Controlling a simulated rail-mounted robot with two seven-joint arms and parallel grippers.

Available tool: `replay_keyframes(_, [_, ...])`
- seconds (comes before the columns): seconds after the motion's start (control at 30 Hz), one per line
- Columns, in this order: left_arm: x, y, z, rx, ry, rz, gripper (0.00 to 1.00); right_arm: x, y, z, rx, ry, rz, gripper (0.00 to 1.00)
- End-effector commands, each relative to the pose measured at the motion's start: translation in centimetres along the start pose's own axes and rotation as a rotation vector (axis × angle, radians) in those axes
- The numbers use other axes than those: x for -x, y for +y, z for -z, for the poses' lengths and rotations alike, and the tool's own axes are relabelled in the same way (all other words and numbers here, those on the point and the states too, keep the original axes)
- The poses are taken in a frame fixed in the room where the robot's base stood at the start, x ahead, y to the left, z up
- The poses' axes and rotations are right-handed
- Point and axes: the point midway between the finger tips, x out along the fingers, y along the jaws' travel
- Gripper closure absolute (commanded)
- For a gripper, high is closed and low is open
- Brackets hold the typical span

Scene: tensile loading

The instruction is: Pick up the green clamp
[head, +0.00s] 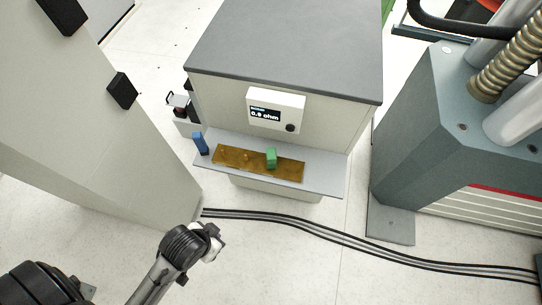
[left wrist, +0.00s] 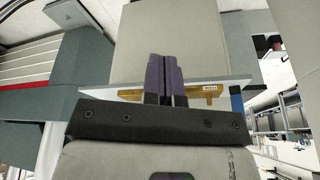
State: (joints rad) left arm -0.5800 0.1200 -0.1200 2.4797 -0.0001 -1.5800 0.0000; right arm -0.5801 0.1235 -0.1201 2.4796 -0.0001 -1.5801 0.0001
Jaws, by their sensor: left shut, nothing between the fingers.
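The green clamp (head: 271,158) is a small green block on a brown strip (head: 232,157), right of the strip's middle. The strip lies on a pale grey shelf (head: 325,178) at the front of a cabinet. My left gripper (head: 217,240) is in the lower middle of the head view, well apart from the shelf and the clamp. In the left wrist view its dark fingers (left wrist: 163,72) are together and hold nothing. Part of the brown strip (left wrist: 208,91) shows behind them there; I cannot make out the clamp in that view. My right gripper is not in view.
A blue block (head: 201,143) stands at the shelf's left end. A meter (head: 275,110) is on the cabinet front above the shelf. A tall pale panel (head: 95,120) is at left, a grey machine (head: 420,130) at right. Black cables (head: 330,231) cross the floor.

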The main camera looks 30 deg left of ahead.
Motion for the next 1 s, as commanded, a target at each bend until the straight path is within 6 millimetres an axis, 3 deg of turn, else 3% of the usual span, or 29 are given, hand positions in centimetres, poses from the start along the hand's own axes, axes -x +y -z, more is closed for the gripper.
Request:
replay_keyframes(0.4, [0.0,0.0,0.0,0.0,0.0,0.0,0.99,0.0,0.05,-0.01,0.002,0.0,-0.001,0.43])
replay_keyframes(1.0, [0.01,0.0,0.01,0.0,0.0,0.0,0.42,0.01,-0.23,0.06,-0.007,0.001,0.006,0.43])
